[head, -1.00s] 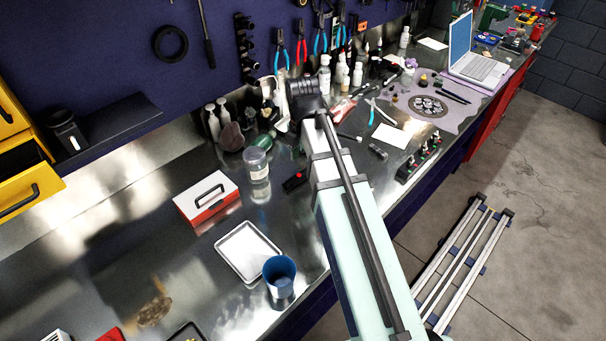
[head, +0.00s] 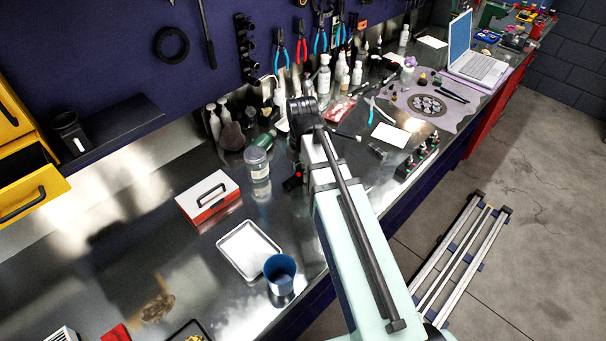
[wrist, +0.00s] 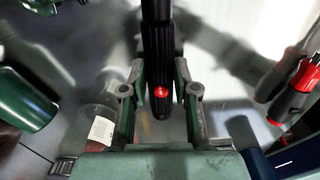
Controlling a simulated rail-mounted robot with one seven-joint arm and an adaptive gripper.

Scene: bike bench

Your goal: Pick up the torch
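The torch (wrist: 161,75) is a black ribbed cylinder with a red button. In the wrist view it runs upright in the picture, between the two fingers of my gripper (wrist: 160,98). The fingers are apart, with narrow gaps visible on both sides of the torch, so the gripper looks open. In the head view a black piece with a red dot, which looks like the torch (head: 292,182), lies on the metal bench just left of my arm. My arm hides the gripper's fingers there.
A clear jar (head: 257,164) and a green bottle (head: 265,140) stand close by on the left; the green bottle also shows in the wrist view (wrist: 24,100). Red-and-black handles (wrist: 293,92) are at the right. A red-and-white box (head: 208,197), tray (head: 248,250) and blue cup (head: 280,272) are nearer.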

